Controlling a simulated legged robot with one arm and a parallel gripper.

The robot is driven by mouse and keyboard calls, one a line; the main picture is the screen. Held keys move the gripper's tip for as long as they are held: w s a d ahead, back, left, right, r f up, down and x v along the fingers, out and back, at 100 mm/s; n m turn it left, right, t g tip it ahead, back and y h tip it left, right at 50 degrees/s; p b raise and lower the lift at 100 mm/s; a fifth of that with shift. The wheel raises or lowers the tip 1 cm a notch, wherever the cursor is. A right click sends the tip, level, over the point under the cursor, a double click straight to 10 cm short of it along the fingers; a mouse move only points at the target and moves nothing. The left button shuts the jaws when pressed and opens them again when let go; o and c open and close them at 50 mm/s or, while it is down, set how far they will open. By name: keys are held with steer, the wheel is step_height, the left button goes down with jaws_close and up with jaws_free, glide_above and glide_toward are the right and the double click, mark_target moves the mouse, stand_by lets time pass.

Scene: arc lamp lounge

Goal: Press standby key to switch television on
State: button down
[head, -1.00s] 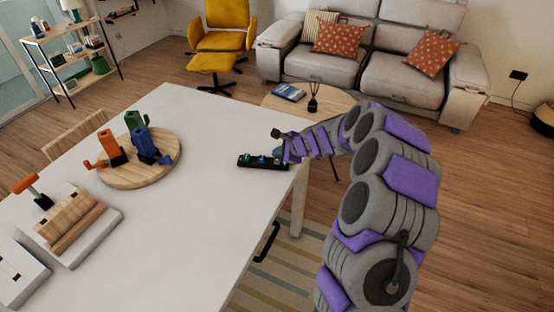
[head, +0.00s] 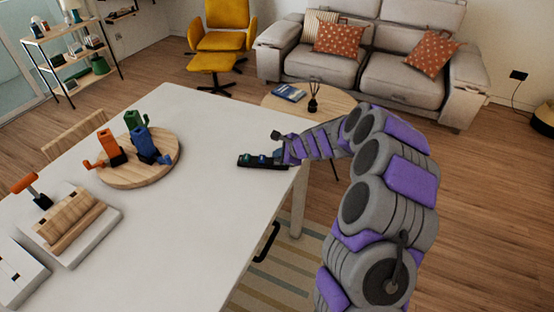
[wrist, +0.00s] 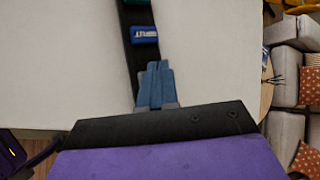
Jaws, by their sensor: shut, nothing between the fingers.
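A narrow black strip with coloured keys (head: 245,161) lies near the right edge of the white table. Whether the fingertips touch the strip is unclear. The fingers hide what lies under them. No key is identifiable as standby, and no television is in view.
The white table (head: 215,215) is bare around the strip. A round wooden board (head: 115,178) with coloured figures stands to the left, and a white block with a wooden roll (head: 70,220) nearer. A small round table (head: 335,100) and grey sofa (head: 320,70) are beyond.

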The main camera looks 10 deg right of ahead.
steer(key=shift+f, duration=0.55)
stand_by(0.4)
steer(key=shift+r, duration=0.15)
steer(key=shift+r+p, duration=0.9)
steer(key=shift+r, duration=0.25)
step_height(320, 180, up, 5)
steer(key=p, duration=0.4)
steer(key=shift+p, duration=0.35)
stand_by(0.3)
